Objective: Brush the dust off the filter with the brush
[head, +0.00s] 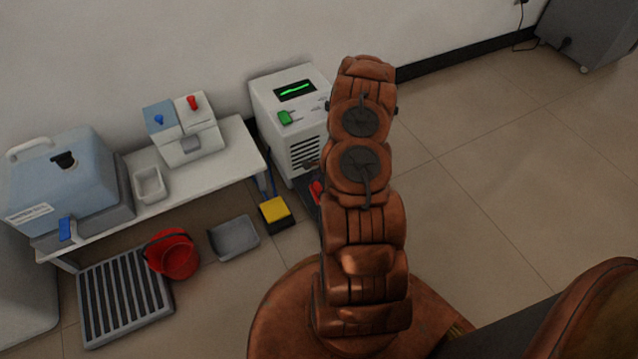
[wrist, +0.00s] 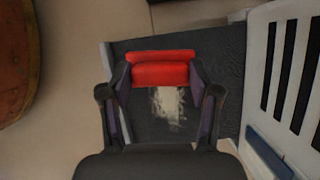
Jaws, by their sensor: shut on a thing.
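The filter (wrist: 222,52) is a dark panel with a pale left edge, lying beside the white vented unit in the wrist view. A whitish dust patch (wrist: 170,105) lies on it, between my fingers. My gripper (wrist: 162,75) is over the panel, shut on a red block, which I take to be the brush (wrist: 160,70). Its bristles are not visible, and I cannot tell whether it touches the panel. In the head view a bit of the red brush (head: 317,190) shows beside my arm, which hides most of the gripper and filter.
The white vented unit (head: 291,128) stands against the wall, right of a low bench (head: 215,172).

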